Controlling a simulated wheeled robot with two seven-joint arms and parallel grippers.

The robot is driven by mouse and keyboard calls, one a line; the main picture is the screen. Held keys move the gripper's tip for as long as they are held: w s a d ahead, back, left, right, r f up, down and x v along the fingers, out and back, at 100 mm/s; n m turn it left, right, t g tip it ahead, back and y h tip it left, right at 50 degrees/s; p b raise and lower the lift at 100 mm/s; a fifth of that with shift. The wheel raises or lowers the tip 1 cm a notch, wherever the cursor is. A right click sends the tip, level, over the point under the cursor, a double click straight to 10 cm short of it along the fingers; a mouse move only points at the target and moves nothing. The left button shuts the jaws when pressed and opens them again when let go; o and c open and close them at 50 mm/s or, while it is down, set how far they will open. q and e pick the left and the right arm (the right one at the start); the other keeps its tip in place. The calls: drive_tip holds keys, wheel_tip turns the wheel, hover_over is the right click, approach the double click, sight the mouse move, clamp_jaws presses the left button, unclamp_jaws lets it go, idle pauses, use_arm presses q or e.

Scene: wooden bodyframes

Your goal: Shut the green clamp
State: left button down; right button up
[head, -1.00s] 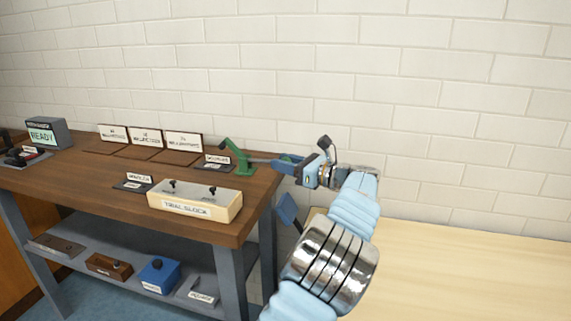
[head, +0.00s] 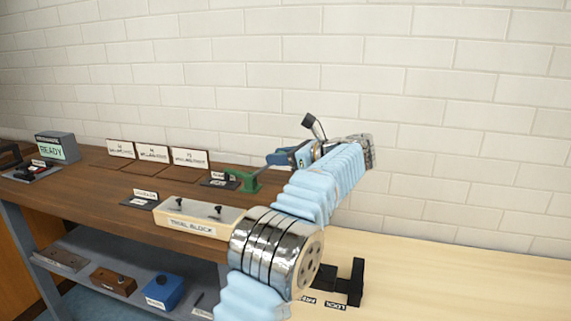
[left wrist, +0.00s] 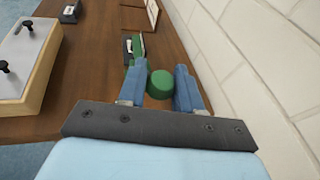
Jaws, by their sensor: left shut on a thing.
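The green clamp (head: 243,181) stands near the right end of the wooden bench, beside a small black label plate. Its raised green arm no longer stands up; the clamp looks low. My left gripper (head: 272,160) is just above and to the right of it, with blue fingers. In the left wrist view a round green grip (left wrist: 160,84) sits between the fingers of my left gripper (left wrist: 158,69), which is shut on it. The clamp's green body (left wrist: 138,46) shows just beyond, partly hidden by the left finger. My right gripper is not in view.
The trial block (head: 198,218) sits at the bench's front edge. A READY display (head: 56,148) and several white cards (head: 153,153) stand further left. A white brick wall (head: 450,130) is close behind. The pale surface (head: 450,275) at right has a black bracket (head: 355,283).

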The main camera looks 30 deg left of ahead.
use_arm(q)
drive_tip(key=shift+s+a+r, duration=0.15)
drive_tip(key=shift+a+r, duration=0.45)
drive_tip(key=shift+r, duration=0.05)
drive_tip(key=c, duration=0.8)
unclamp_jaws()
drive_tip(key=shift+f, duration=0.1)
drive_tip(key=shift+d, duration=0.1)
drive_tip(key=v, duration=1.3)
drive_tip(key=shift+d, duration=0.4)
